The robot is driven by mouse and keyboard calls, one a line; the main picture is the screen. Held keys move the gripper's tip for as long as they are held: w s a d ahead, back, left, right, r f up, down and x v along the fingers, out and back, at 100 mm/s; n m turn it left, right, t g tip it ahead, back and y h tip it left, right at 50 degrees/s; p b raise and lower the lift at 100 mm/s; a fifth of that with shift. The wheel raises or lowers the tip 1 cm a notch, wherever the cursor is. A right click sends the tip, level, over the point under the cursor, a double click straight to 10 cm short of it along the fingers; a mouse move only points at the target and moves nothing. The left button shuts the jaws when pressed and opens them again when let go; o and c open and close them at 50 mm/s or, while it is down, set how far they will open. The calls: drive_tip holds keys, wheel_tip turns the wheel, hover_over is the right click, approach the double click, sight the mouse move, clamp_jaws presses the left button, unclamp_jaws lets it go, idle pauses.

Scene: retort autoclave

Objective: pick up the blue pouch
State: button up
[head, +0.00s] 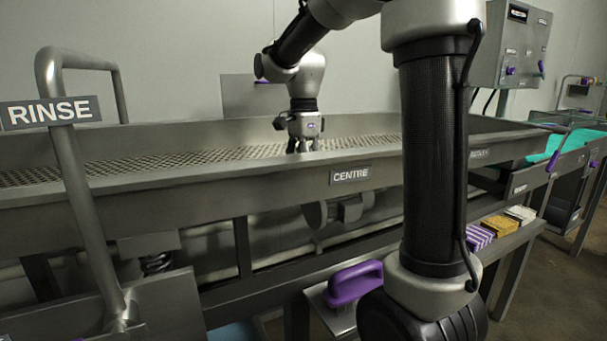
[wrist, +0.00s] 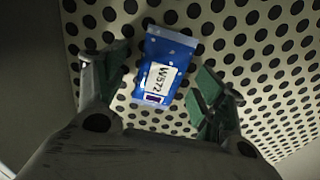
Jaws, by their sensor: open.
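The blue pouch (wrist: 163,68) lies on the perforated tray (wrist: 250,40) in the wrist view. It carries a white label reading W572 and sits slightly tilted in the picture. My gripper (wrist: 158,88) is open, with one green-padded finger to the left of the pouch and one to the right. Neither finger appears to touch it. In the head view my gripper (head: 303,146) points down into the long metal trough (head: 240,180) above the CENTRE label. The pouch cannot be made out in the head view.
The trough's front wall rises between my body and the perforated bed. A RINSE sign (head: 50,112) on a bent pipe stands at the left. A control box (head: 512,45) is at the back right. Purple, yellow and white packs (head: 500,227) lie on a lower shelf.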

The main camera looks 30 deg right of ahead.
drive_tip(key=c, duration=1.1)
wheel_tip(320, 180, up, 10)
drive_tip(key=shift+f, duration=0.1)
